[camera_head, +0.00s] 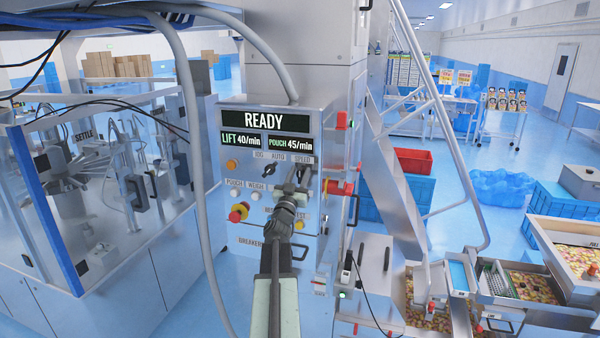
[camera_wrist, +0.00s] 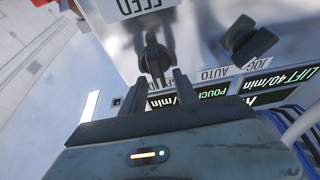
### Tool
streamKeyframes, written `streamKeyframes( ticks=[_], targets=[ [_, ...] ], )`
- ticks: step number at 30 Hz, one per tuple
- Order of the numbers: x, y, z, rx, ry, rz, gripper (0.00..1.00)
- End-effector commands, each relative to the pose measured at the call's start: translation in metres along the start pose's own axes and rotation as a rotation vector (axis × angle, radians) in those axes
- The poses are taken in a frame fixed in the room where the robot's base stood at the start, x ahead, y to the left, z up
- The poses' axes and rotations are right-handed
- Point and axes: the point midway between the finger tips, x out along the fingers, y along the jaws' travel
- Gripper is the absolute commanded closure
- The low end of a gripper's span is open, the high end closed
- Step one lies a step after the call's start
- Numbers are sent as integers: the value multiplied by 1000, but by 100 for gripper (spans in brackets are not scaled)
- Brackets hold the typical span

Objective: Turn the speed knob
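The speed knob (camera_wrist: 154,58) is a dark round knob on the grey control panel (camera_head: 246,256). In the wrist view it sits just ahead of the gap between my fingertips, and its "SPEED" label (camera_wrist: 135,96) is partly covered by a finger. My gripper (camera_wrist: 160,80) has its two dark fingers apart, with no clear contact on the knob. In the head view my gripper (camera_head: 297,178) is at the panel just below the "SPEED" label (camera_head: 303,161) and hides most of the knob.
A JOG/AUTO selector (camera_wrist: 248,38) is close beside the speed knob. The display (camera_head: 262,121) reads READY, LIFT 40/min and POUCH 45/min. A red emergency button (camera_head: 238,212) is lower left on the panel. A grey hose (camera_head: 197,180) hangs at the panel's left edge.

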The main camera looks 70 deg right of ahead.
Motion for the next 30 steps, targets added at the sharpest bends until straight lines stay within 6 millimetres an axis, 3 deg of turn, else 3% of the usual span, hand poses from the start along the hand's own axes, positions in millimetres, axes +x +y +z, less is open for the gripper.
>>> streamKeyframes(
  ticks=[2,5,6,12,13,20,30],
  targets=[
    [0,0,0,0,0,0,69],
    [-1,0,0,0,0,-1,97],
    [-1,-1,0,0,0,-1,100],
    [-1,-1,1,2,-3,-2,100],
    [10,0,6,1,-3,-1,100],
    [0,0,2,36,-7,11,100],
    [-1,2,2,225,-7,89,100]
  ],
)
